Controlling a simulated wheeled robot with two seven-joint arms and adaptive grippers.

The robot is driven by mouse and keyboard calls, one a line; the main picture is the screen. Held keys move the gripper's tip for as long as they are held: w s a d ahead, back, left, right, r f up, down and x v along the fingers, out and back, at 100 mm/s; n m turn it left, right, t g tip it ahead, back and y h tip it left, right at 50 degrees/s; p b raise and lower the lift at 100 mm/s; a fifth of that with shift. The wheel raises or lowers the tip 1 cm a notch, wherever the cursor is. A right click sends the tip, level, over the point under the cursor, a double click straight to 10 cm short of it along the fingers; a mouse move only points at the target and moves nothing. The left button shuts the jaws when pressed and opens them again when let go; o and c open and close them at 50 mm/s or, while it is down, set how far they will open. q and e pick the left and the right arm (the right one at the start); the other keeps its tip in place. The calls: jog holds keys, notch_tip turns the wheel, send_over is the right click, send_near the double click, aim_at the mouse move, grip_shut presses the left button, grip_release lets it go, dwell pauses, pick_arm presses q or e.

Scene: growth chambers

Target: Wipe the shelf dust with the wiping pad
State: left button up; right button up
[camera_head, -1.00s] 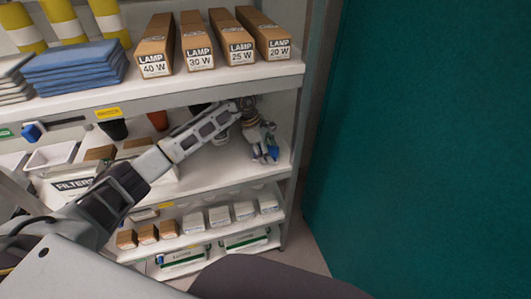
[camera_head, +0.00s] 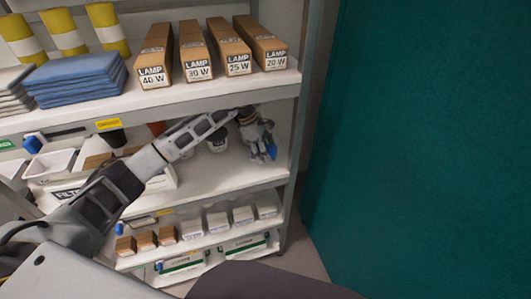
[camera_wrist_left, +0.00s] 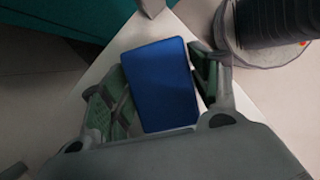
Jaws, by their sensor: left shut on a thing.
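My left arm reaches into the middle shelf (camera_head: 215,182) from the left. My left gripper (camera_head: 264,150) is near the right end of that shelf, shut on the blue wiping pad (camera_head: 271,152). In the left wrist view the pad (camera_wrist_left: 160,85) is a flat blue rectangle between the two green-lined fingers, above the white shelf surface. I cannot tell whether the pad touches the shelf. No dust can be made out. My right gripper is not in view.
A dark round pot (camera_wrist_left: 275,30) stands close beside the gripper in the wrist view. The shelf above holds lamp boxes (camera_head: 235,50) and folded blue cloths (camera_head: 75,75). A shelf post (camera_head: 300,130) and a teal wall (camera_head: 420,130) lie to the right.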

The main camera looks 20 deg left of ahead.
pick_arm(q)
jog(key=shift+r+p, duration=0.3)
jog(key=shift+r, duration=0.7)
